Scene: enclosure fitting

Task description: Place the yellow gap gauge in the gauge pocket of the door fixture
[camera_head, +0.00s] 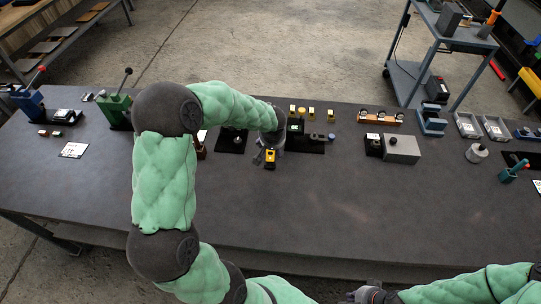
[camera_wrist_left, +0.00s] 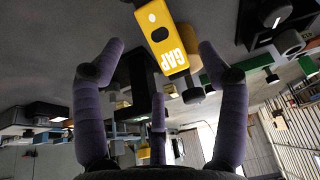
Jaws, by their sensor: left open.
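The yellow gap gauge (camera_head: 271,155) stands at my left gripper on the dark table in the head view. In the left wrist view the gauge (camera_wrist_left: 166,40) is a yellow bar with a dark hole and the letters GAP. My left gripper (camera_head: 264,159) is open there; in its wrist view its purple fingers (camera_wrist_left: 160,62) are spread either side of the gauge, with a third finger below. I cannot tell whether any touches it. A dark plate with green and black parts (camera_head: 314,146), perhaps the door fixture, lies just right; its pocket cannot be made out. My right gripper (camera_head: 370,295) is at the bottom edge.
Several small yellow pieces (camera_head: 312,112) stand behind the plate. An orange rack (camera_head: 380,117) and a grey block (camera_head: 402,148) are further right. Green (camera_head: 115,108) and blue (camera_head: 29,104) lever devices stand at left. The front middle of the table is clear.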

